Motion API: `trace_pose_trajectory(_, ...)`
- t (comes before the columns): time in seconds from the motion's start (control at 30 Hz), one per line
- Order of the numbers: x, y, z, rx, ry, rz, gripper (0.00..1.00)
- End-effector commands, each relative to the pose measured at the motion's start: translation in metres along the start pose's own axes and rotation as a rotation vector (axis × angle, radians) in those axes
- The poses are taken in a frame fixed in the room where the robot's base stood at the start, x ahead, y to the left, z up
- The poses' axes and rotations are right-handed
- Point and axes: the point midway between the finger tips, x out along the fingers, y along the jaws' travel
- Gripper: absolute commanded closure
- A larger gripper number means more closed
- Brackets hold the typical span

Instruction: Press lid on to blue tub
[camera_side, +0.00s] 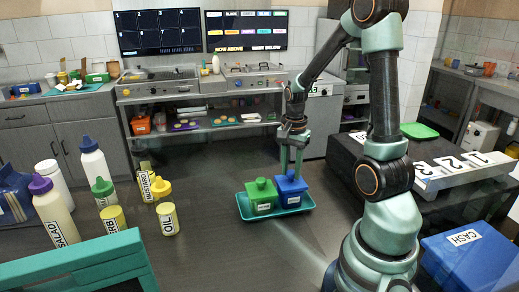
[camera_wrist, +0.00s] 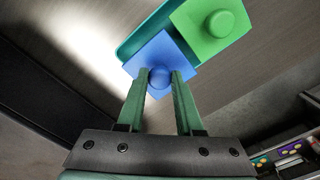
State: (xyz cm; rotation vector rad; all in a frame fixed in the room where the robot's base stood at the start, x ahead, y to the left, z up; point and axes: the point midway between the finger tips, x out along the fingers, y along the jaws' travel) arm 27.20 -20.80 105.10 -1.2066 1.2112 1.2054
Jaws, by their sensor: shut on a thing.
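The blue tub (camera_side: 291,195) stands upright on a teal tray (camera_side: 247,214), to the right of a green tub (camera_side: 262,204). A blue lid with a round knob sits on top of the blue tub; it also shows in the wrist view (camera_wrist: 148,57). My gripper (camera_side: 291,172) points down at the blue lid, and its fingers are shut on the knob, one on each side, in the wrist view (camera_wrist: 160,78). The green lid (camera_wrist: 212,30) with its knob sits on the green tub. Whether the blue lid is fully seated on its tub cannot be told.
Sauce bottles, including one marked OIL (camera_side: 168,219), stand to the left on the dark counter. A blue CASH box (camera_side: 472,262) is at the front right. A teal frame (camera_side: 75,262) crosses the front left. The counter between bottles and tray is clear.

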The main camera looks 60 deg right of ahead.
Motion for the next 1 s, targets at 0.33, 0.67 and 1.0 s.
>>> trace_pose_trajectory(0.33,0.0048,0.0003,0.0002,0.0,-0.001,0.001,1.0)
trace_pose_trajectory(0.67,0.0067,0.0002,0.0001,0.0,0.0,0.0,0.3)
trace_pose_trajectory(1.0,0.0027,-0.0002,-0.0001,0.0,0.001,-0.001,0.3)
